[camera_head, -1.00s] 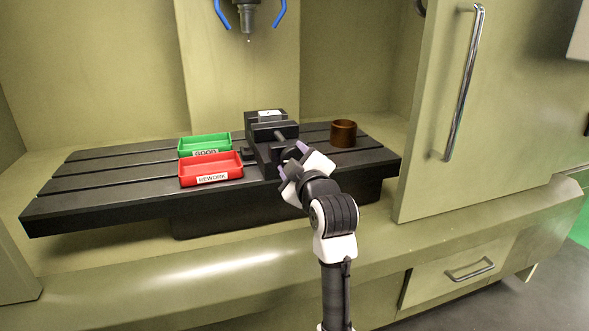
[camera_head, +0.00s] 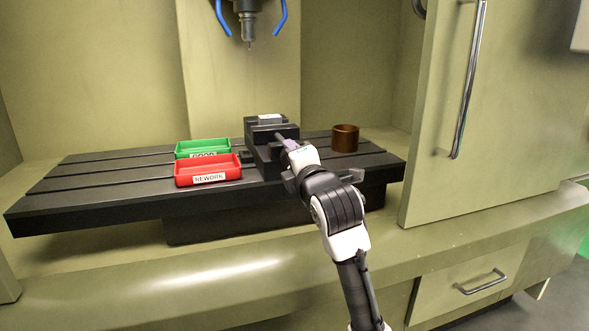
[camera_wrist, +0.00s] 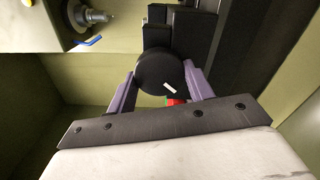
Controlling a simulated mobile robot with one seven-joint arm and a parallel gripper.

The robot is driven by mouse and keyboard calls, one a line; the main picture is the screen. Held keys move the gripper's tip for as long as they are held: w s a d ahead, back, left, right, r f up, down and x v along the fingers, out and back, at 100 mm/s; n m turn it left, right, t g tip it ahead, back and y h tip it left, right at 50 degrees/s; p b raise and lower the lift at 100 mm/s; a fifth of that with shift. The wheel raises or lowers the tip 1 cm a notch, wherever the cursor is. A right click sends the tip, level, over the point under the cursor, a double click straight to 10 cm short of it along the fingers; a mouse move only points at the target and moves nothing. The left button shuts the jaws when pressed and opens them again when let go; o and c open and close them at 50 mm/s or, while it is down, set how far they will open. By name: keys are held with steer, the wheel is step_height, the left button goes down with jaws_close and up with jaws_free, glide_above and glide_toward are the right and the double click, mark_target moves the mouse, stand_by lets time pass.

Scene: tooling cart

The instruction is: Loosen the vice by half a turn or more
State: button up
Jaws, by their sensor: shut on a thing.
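The black vice (camera_head: 262,150) stands on the slotted table, with a pale label on top. In the wrist view its dark body (camera_wrist: 182,35) shows behind a round black knob (camera_wrist: 157,82) with a small white mark. My gripper (camera_head: 288,146) is at the front right of the vice. In the wrist view my gripper (camera_wrist: 160,88) has its two purple fingers on either side of the knob, shut on it. My gripper and arm hide the vice's front end in the head view.
A green GOOD tray (camera_head: 203,141) and a red REWORK tray (camera_head: 240,171) sit left of the vice. A brown cylinder (camera_head: 345,139) stands to its right. The spindle (camera_head: 247,30) with blue nozzles hangs above. A door with a long handle (camera_head: 468,80) is at right.

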steer(key=n+b, duration=0.3)
steer(key=n, duration=0.6)
steer(key=shift+f, duration=0.15)
steer(key=shift+d+b, duration=0.1)
steer(key=shift+b, duration=0.2)
steer(key=o, duration=1)
steer(key=shift+c, duration=0.2)
steer(key=v, duration=1.3)
steer(key=shift+s, duration=0.35)
steer(key=shift+d, duration=0.1)
